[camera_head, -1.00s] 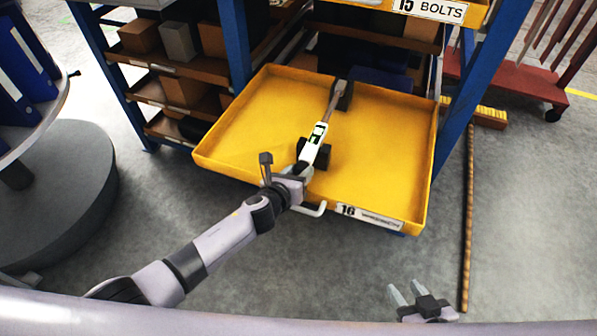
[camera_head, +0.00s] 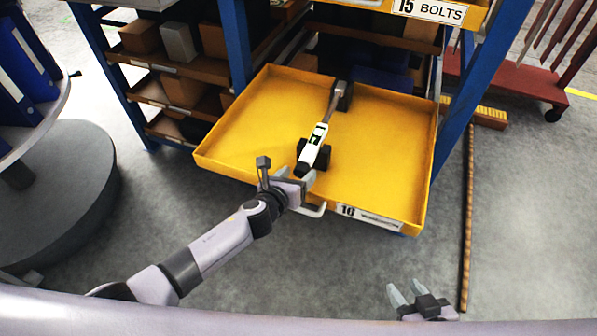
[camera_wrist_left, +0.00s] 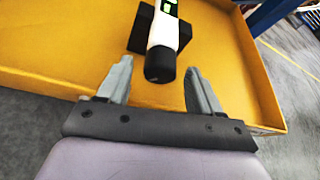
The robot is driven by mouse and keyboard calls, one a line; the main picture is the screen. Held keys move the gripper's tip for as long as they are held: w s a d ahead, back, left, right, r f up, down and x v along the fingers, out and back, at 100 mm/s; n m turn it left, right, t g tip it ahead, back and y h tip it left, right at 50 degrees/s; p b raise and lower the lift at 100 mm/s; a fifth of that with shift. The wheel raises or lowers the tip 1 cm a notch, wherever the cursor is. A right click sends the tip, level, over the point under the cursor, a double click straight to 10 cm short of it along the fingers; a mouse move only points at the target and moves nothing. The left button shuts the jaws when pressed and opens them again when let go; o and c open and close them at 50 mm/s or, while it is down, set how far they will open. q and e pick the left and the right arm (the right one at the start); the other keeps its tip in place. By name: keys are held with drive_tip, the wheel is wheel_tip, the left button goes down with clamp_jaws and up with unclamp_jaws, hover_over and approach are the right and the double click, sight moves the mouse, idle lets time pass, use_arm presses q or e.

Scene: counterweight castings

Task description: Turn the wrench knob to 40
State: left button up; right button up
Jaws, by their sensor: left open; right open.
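The wrench (camera_head: 317,135) lies in the yellow drawer, resting on two black supports, with a white and green section and a black end toward me. In the left wrist view, its black knob (camera_wrist_left: 160,64) lies ahead of and between my open left fingers, apart from them. No scale number is readable on it. My left gripper (camera_head: 287,171) is open and empty at the drawer's front edge, just short of the knob. My right gripper (camera_head: 408,293) is open and empty, low above the floor at the lower right.
A round grey table base (camera_head: 60,200) is at left.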

use_arm(q)
drive_tip(key=shift+p+v, duration=1.05)
drive_tip(key=shift+v, duration=2)
